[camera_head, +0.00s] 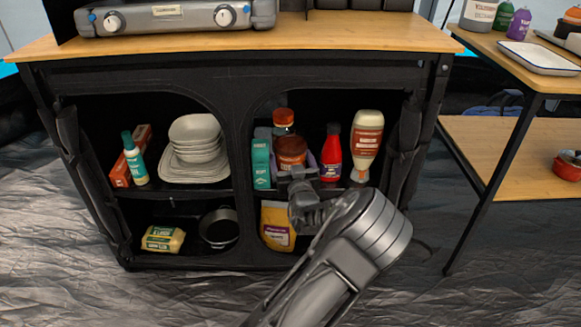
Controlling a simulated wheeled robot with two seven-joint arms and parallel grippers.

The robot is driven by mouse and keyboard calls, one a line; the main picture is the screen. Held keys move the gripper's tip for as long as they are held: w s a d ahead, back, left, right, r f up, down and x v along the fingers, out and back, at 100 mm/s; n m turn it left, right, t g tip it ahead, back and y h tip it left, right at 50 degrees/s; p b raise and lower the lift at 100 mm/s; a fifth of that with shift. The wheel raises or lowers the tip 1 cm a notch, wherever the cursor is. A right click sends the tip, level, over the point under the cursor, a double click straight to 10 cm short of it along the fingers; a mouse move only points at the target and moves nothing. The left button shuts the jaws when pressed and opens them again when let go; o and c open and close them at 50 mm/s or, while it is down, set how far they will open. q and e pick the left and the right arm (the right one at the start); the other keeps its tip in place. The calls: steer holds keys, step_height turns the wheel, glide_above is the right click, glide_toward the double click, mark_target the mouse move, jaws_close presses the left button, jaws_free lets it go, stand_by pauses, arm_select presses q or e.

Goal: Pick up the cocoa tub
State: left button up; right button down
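A brown-red tub (291,150), which looks like the cocoa tub, stands on the upper right shelf of the black camp cupboard. Its label is too small to read, and its lower part is hidden behind my gripper. My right gripper (297,174), on the arm from below, reaches into the shelf opening right in front of the tub. Its fingers are small and dark here, so I cannot tell whether they are open, shut or touching the tub. My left gripper is not in view.
Close around the tub stand a teal box (261,163), a jar with an orange lid (283,119), a red bottle (331,155) and a pale sauce bottle (366,140). A yellow bag (277,228) is below. The cupboard's wooden top (330,35) overhangs the shelf.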

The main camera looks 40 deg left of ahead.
mark_target(293, 154)
arm_select(q)
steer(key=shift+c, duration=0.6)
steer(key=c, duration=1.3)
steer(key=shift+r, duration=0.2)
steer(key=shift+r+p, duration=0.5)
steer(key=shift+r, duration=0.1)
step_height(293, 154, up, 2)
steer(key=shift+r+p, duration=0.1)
steer(key=shift+p, duration=0.6)
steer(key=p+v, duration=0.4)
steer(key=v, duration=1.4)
